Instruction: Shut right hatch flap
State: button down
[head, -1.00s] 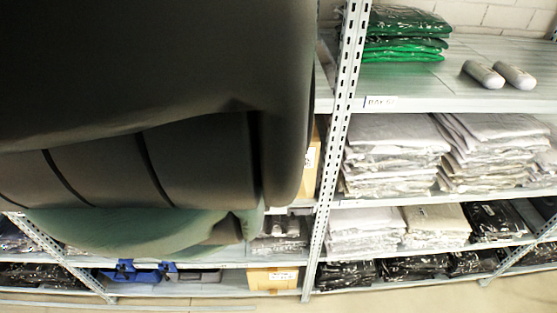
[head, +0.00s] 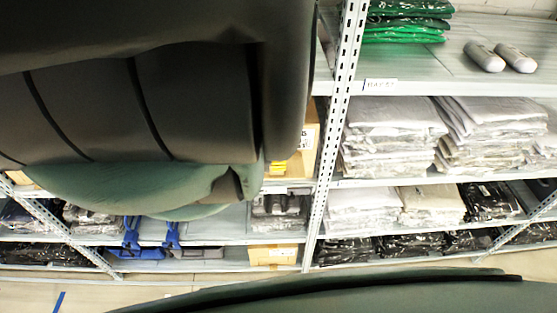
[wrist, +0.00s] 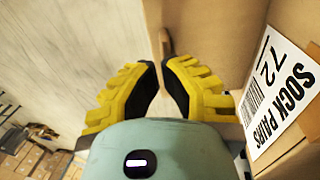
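A brown cardboard box (wrist: 205,28) fills the right of the wrist view, with a white label reading "SOCK PAIRS 72". In the head view, a cardboard box (head: 306,158) shows partly behind my arm. My gripper (wrist: 161,64) has yellow fingers with black pads; the tips are close together with a narrow gap and nothing visibly held. A narrow brown strip (wrist: 164,44) lies just beyond the fingertips; whether it is a flap edge I cannot tell. No right hatch flap is clearly identifiable. In the head view, only a bit of yellow finger shows beside the box.
A metal rack upright (head: 334,135) stands right of the box. Shelves hold grey folded stacks (head: 390,135), green garments (head: 405,22) and two grey cylinders (head: 500,57). Another carton (head: 274,255) sits low.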

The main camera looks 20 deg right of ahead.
aim_at(279, 179)
jog(key=shift+s+f, duration=0.1)
dwell(0.3)
jog(key=shift+s+f+t, duration=0.1)
jog(key=shift+f+t, duration=0.1)
jog(key=shift+t, duration=0.1)
jog(key=shift+f+p, duration=0.1)
jog(key=shift+p, duration=0.25)
jog(key=shift+s+a+f+t+h+p, duration=0.15)
jog(key=shift+s+f+t+h+p, duration=0.15)
jog(key=shift+s+f+t, duration=0.25)
jog(key=shift+s+a+f+t, duration=0.1)
jog(key=shift+s+f+t, duration=0.05)
jog(key=shift+f+t, duration=0.4)
jog(key=shift+s+f+t, duration=0.1)
jog(key=shift+f+t, duration=0.3)
jog(key=shift+f, duration=0.15)
jog(key=w+f+t+h+b, duration=0.1)
jog(key=f+t+b, duration=0.4)
jog(key=b, duration=1)
jog(key=w+d+f+t+h+b, duration=0.1)
jog(key=f+t+b, duration=0.4)
jog(key=b, duration=1)
jog(key=w+d+f+t+h+b, duration=0.1)
jog(key=w+f+t+h+b, duration=0.2)
jog(key=b, duration=1.2)
jog(key=shift+w+f+t, duration=0.95)
jog(key=shift+f+t, duration=0.25)
jog(key=shift+t, duration=0.1)
jog(key=shift+w+b, duration=0.1)
jog(key=shift+b, duration=0.3)
